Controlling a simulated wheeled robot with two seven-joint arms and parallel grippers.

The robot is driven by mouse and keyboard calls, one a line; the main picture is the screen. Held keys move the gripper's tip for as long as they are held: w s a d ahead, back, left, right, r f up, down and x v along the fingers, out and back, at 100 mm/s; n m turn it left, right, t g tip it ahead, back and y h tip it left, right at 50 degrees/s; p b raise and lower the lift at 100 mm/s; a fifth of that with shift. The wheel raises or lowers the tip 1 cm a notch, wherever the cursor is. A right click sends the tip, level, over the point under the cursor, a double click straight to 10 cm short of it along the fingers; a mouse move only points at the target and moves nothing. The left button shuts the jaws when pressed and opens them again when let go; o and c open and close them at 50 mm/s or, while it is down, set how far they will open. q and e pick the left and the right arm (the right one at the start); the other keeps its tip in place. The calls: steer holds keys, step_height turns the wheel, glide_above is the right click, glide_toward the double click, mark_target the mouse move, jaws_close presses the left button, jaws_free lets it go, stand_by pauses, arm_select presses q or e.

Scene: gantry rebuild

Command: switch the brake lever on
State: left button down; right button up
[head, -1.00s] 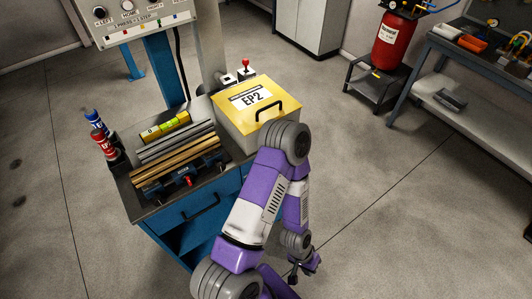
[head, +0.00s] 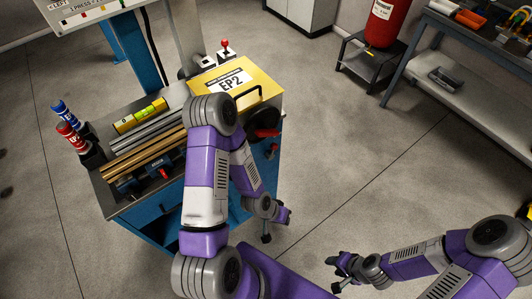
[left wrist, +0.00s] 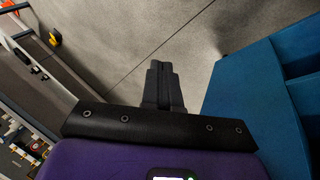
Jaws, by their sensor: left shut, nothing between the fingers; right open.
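A lever with a red knob (head: 225,45) stands upright on a small box at the back of the blue cart (head: 160,210), behind the yellow-topped EP2 box (head: 262,77). A dark part with red (head: 267,133) shows on the cart's right side, partly behind my left arm. I cannot tell which of these is the brake lever. My left gripper (head: 266,238) hangs low, right of the cart. In the left wrist view its fingers (left wrist: 162,85) are shut and empty, beside the blue cart side. My right gripper (head: 336,274) is open and empty over the floor, away from the cart.
Metal bars, a yellow level (head: 140,115) and a vise lie on the cart top, with red and blue bottles (head: 70,125) at its left. A workbench (head: 480,80) and a red tank (head: 385,22) stand at the back right. The floor between is clear.

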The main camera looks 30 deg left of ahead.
arm_select(q)
steer(key=w+a+r+m+t+y+b, duration=0.1)
steer(key=w+a+r+t+b, duration=0.2)
steer(key=a, duration=0.4)
steer(key=w+a+r+t+b, duration=0.1)
steer(key=w+a+t+b, duration=0.1)
steer(key=w+a+t, duration=0.3)
steer(key=s+a+r+m+t+b, duration=0.3)
steer(key=a+r+m, duration=0.1)
steer(key=a+r, duration=0.3)
steer(key=shift+a, duration=0.95)
steer(key=b, duration=0.5)
glide_toward(272, 148)
steer(key=x, duration=0.6)
steer(key=shift+w+f, duration=0.25)
steer(key=shift+w, duration=0.1)
